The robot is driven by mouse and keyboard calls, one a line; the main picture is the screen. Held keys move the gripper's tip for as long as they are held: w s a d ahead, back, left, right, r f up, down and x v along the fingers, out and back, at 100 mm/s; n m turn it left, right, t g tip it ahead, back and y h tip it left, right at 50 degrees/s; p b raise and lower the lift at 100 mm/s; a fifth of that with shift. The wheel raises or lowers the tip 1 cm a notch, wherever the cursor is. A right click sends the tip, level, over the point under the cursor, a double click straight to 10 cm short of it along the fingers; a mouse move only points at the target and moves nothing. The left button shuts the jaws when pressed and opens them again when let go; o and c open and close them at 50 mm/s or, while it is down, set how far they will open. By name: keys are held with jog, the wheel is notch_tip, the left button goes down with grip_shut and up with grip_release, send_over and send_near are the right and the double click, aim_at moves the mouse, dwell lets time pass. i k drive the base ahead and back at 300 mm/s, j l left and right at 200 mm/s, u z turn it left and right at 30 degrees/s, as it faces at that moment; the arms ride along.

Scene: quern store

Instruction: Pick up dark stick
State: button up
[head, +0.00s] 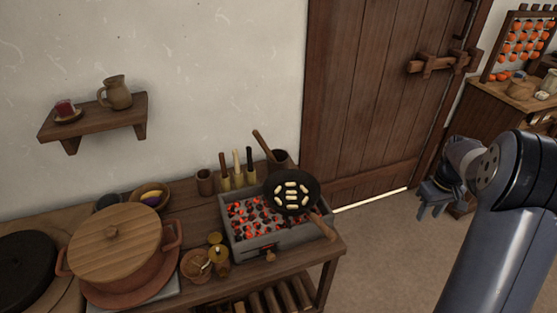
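The dark stick (249,160) looks nearly black at its upper part and stands upright in a row at the back of the wooden table, just behind the brazier. A pale stick (237,162) and a brown stick (224,165) stand to its left. Its lower end is pale or sits in a pale holder; I cannot tell which. My gripper (432,212) hangs at the right, in front of the door and over the floor, far from the dark stick. Its fingers point down and look apart, with nothing between them.
The brazier (239,250) holds glowing coals, with a black pan (283,206) over it. A dark cup (285,158) with a leaning brown stick (264,144) stands right of the row, a brown cup (205,182) left. A large lidded pot (113,237) fills the table's left.

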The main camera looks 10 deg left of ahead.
aim_at(248, 149)
jog(key=i+l+z, duration=0.45)
jog(key=l, duration=0.3)
jog(key=i+l+z, duration=0.5)
jog(key=i+l+u, duration=0.1)
jog(key=i+u, duration=0.2)
jog(key=i, duration=0.15)
jog(key=i+l+u, duration=0.15)
jog(key=i+u, duration=0.15)
jog(key=i+l+u, duration=0.35)
jog(key=i, duration=0.15)
jog(key=i+j+u, duration=0.1)
jog(key=u, duration=0.35)
jog(key=i+u, duration=0.3)
jog(key=u, duration=0.15)
jog(key=i+l+u, duration=0.1)
jog(key=u, duration=0.35)
jog(key=i+l+u, duration=0.15)
jog(key=i+u, duration=0.15)
jog(key=u, duration=0.2)
jog(key=i+u, duration=0.25)
jog(key=u, duration=0.15)
jog(key=i+u, duration=0.25)
jog(key=u, duration=0.2)
jog(key=i+l+u, duration=0.1)
jog(key=u, duration=0.3)
jog(key=i+l+u, duration=0.25)
jog(key=u, duration=0.15)
jog(key=i+l+u, duration=0.3)
